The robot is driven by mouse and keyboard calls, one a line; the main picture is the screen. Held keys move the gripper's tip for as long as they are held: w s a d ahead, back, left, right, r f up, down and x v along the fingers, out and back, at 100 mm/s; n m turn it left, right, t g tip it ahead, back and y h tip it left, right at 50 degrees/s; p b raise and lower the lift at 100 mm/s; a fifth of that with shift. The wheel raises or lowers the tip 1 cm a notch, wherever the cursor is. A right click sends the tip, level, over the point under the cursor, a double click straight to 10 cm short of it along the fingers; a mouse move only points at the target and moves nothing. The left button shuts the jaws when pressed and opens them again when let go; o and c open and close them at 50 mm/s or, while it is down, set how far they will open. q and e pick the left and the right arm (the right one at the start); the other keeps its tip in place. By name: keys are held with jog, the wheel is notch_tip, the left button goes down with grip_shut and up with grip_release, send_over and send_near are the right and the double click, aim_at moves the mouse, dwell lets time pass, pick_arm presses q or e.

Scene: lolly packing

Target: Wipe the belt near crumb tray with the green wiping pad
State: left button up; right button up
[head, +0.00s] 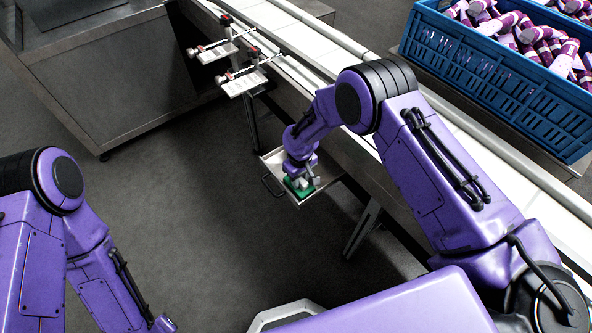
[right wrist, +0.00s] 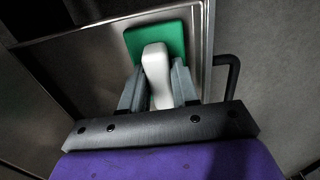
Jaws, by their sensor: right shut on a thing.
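The green wiping pad (head: 293,189) has a white handle, clearest in the right wrist view (right wrist: 156,62). My right gripper (head: 303,181) is shut on that handle, one finger on each side. The pad is over the metal crumb tray (head: 270,160), near its front edge; I cannot tell whether it touches the tray floor. The tray rim also shows in the right wrist view (right wrist: 207,45). The tray sits low beside the white conveyor belt (head: 285,30), which runs diagonally and is partly hidden by my right arm. My left arm is at the left, its gripper out of view.
A blue crate (head: 490,85) of purple-and-white wrapped lollies stands beyond the belt at the upper right. Two small bracketed plates (head: 242,84) stick out from the belt's near side. A steel cabinet (head: 110,70) stands at the upper left. The grey floor between is clear.

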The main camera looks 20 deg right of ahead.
jog(key=shift+w+a+f+b, duration=0.1)
jog(key=shift+w+f+b, duration=0.1)
jog(key=shift+w+b, duration=0.4)
jog(key=shift+w+a+b, duration=0.15)
jog(key=shift+w+b, duration=0.15)
jog(key=shift+b, duration=0.1)
jog(key=shift+w+a+r+b, duration=0.1)
jog(key=shift+w+a+b, duration=0.2)
jog(key=shift+w, duration=0.25)
jog(key=shift+r, duration=0.15)
jog(key=shift+w+a+f+b, duration=0.2)
jog(key=shift+w+b, duration=0.2)
jog(key=shift+b, duration=0.15)
jog(key=shift+w+a+f+b, duration=0.1)
jog(key=shift+w+f+b, duration=0.05)
jog(key=shift+w+b, duration=0.6)
jog(key=shift+b, duration=0.15)
jog(key=shift+w+a, duration=0.15)
jog(key=shift+r, duration=0.25)
